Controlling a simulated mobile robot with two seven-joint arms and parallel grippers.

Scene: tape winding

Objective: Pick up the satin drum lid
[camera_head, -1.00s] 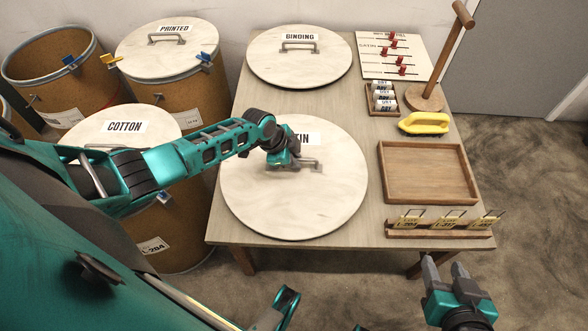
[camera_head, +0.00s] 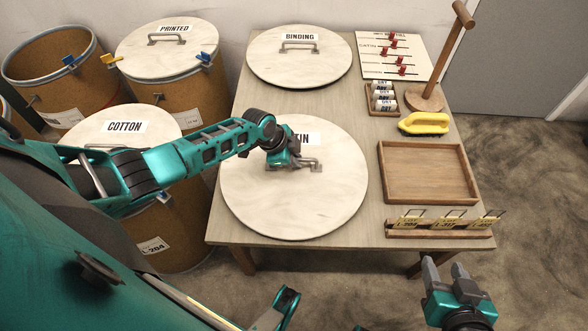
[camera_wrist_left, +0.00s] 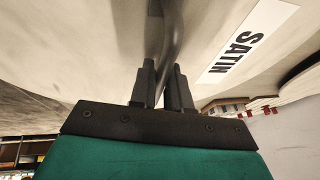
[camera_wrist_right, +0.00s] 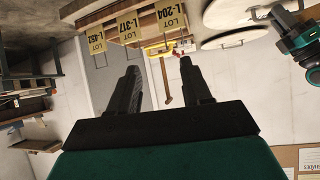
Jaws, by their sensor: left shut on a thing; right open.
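The satin drum lid (camera_head: 275,205) is a large pale round disc with a metal handle (camera_head: 314,166). It lies on the table, and its label is partly hidden behind my left arm in the head view. My left gripper (camera_head: 294,163) is at the lid's handle. In the left wrist view the fingers (camera_wrist_left: 163,88) are shut on the handle bar (camera_wrist_left: 172,40), and the SATIN label (camera_wrist_left: 243,43) shows beside them. My right gripper (camera_head: 446,273) is open and empty, in front of the table's near right corner; its fingers (camera_wrist_right: 166,92) stand apart in the right wrist view.
The binding lid (camera_head: 300,65) lies at the back of the table. A wooden tray (camera_head: 428,199), lot tag rack (camera_head: 438,234), yellow-handled brush (camera_head: 425,123) and wooden stand (camera_head: 424,97) line the right side. Drums with printed (camera_head: 170,52) and cotton (camera_head: 90,137) lids stand at left.

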